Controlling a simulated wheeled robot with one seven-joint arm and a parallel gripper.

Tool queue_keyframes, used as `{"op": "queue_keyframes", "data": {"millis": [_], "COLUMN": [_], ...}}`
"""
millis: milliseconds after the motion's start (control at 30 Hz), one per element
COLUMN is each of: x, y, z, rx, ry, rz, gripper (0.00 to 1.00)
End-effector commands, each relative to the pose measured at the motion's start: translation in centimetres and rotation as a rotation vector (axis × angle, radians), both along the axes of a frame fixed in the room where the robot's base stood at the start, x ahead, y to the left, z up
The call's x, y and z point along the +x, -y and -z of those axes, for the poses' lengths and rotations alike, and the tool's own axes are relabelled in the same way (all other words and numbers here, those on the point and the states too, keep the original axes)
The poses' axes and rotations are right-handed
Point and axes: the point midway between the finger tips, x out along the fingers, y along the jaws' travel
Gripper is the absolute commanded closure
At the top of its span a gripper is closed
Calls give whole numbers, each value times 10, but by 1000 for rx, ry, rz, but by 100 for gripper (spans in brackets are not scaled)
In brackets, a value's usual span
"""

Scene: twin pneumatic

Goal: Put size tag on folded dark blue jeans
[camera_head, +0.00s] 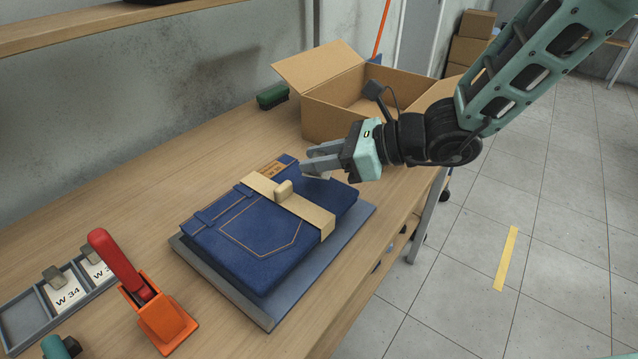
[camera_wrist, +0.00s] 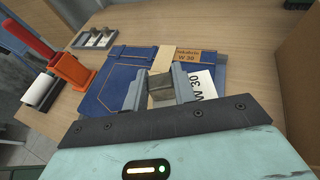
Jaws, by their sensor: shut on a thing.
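The folded dark blue jeans (camera_head: 262,240) lie on a grey board (camera_head: 235,292) on the bench, with a beige band with a knob (camera_head: 284,192) across them. A tan patch (camera_head: 272,168) shows at their far end; in the wrist view it seems to read W 30 (camera_wrist: 188,57). My gripper (camera_head: 312,162) is over the far right edge of the jeans. In the wrist view my gripper (camera_wrist: 160,90) is shut on the grey-brown clip (camera_wrist: 160,87) of a white size tag (camera_wrist: 203,86) marked W 30. I cannot tell whether the tag touches the jeans.
An open cardboard box (camera_head: 335,120) stands behind my gripper, with a green brush (camera_head: 272,96) beside it. A red-handled orange device (camera_head: 165,318) stands at front left. The bench's right edge is close to the board.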

Motion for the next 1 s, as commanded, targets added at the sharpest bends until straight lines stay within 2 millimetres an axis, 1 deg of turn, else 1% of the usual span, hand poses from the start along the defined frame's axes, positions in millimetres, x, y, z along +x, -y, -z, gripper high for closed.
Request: {"op": "queue_keyframes", "data": {"millis": [33,167,300,400,867,900,933,967,1000], "x": [-1,0,-1,-1,0,0,0,0,0], "y": [0,0,0,-1,0,0,0,0,0], "z": [7,17,39,50,58,56,56,56,56], "rx": [0,1,0,0,1,1,1,1,1], "ry": [-3,-1,-4,-1,1,1,1,1,1], "rz": [-1,-1,-2,-4,-3,-3,-3,-3,-3], "gripper": [95,95,95,95,95,62,54,52,52]}}
